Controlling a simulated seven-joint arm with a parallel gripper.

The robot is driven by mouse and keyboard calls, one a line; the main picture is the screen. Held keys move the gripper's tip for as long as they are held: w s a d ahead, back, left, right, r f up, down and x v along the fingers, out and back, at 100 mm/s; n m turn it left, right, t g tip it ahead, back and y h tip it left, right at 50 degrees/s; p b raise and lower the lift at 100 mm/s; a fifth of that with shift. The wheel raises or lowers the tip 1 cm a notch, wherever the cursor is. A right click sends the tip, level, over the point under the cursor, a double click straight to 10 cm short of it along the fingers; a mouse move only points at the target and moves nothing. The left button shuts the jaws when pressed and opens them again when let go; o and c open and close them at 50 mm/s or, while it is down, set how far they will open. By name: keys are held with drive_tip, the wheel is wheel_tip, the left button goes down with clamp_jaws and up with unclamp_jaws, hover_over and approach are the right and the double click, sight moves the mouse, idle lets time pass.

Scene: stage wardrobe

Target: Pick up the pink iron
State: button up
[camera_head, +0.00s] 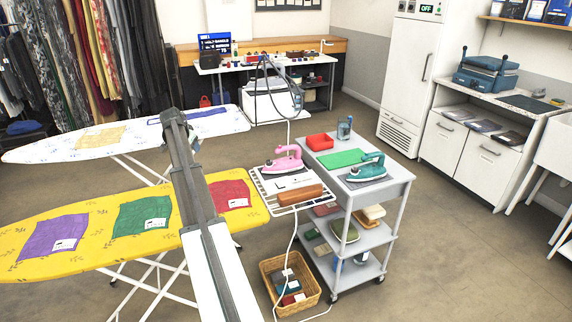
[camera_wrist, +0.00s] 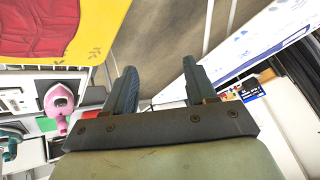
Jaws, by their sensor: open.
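The pink iron (camera_head: 284,161) sits on a white wire rest (camera_head: 275,208) at the right end of the yellow ironing board, beside the grey cart. It also shows at the left of the wrist view (camera_wrist: 60,101), to the left of my gripper and outside its jaws. My gripper (camera_wrist: 158,72) is open, with only floor and board edges visible between its fingers. In the head view my arm reaches across the yellow board, and its far end is near the white board, left of the iron. The fingertips are hard to make out there.
The yellow ironing board (camera_head: 85,215) bears purple, green and red cloths. A brown wooden block (camera_head: 299,194) lies in front of the iron. A wicker basket (camera_head: 303,296) stands below.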

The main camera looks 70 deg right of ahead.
drive_tip(key=s+d+r+m+g, duration=0.1)
drive_tip(key=s+d+r+m, duration=0.15)
drive_tip(key=s+d, duration=0.5)
drive_tip(key=s+d+r+m+g, duration=0.1)
drive_tip(key=s+d+m+g, duration=0.3)
drive_tip(key=s, duration=0.6)
drive_tip(key=m+y, duration=0.2)
approach(291, 146)
drive_tip(key=shift+t, duration=0.3)
drive_tip(key=x, duration=0.6)
drive_tip(key=shift+w+a, duration=0.1)
drive_tip(key=shift+w, duration=0.1)
drive_tip(key=shift+x, duration=2.6)
drive_tip(key=shift+s+r, duration=0.1)
drive_tip(key=shift+s, duration=0.05)
drive_tip(key=shift+c, duration=0.3)
clamp_jaws()
